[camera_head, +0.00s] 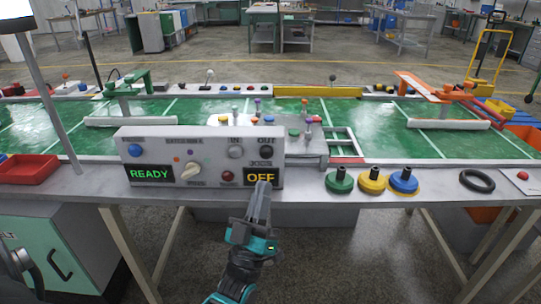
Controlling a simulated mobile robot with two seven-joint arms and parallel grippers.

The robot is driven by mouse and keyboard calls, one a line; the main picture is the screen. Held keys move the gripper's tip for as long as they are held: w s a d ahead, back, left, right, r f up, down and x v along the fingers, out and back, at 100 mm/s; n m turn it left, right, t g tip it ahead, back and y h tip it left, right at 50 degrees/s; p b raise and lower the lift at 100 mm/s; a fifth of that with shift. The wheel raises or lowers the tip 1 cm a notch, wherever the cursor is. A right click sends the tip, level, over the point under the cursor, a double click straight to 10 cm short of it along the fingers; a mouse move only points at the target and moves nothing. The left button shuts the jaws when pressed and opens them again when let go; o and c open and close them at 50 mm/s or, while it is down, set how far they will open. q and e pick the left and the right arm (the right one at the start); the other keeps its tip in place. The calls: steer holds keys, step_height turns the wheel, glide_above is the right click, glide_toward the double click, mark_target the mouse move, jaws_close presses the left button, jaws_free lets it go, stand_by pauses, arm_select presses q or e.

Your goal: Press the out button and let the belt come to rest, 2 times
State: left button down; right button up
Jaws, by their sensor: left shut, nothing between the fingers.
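A grey control box (200,160) stands at the front edge of the bench. The OUT button (266,152) is a dark round knob at its upper right, with a grey IN button (235,152) to its left. Two lit displays read READY (151,174) and OFF (261,176). The green belt (370,122) lies behind the box. My left gripper (264,186) is shut and empty, pointing up in front of the box's lower right, its tips below the OUT button and apart from it in the picture. My right gripper is not clearly seen.
A pallet plate with pegs (300,148) sits on the belt behind the box. Green, yellow and blue knobbed discs (372,182) and a black ring (477,181) lie to the right. A red tray (27,170) is at left. The bench front between discs and box is narrow but clear.

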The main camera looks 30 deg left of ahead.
mark_target(266, 153)
arm_select(q)
steer(key=shift+w, duration=0.1)
steer(key=shift+w+a+b, duration=0.65)
steer(key=shift+w+a, duration=0.1)
steer(key=shift+w, duration=0.5)
steer(key=shift+w+a+b, duration=0.65)
steer(key=shift+w+a, duration=0.15)
steer(key=shift+w, duration=0.4)
steer(key=shift+w+a+b, duration=0.65)
steer(key=shift+w+a, duration=0.1)
steer(key=shift+w, duration=0.5)
steer(key=shift+w+a, duration=0.2)
steer(key=shift+w, duration=0.15)
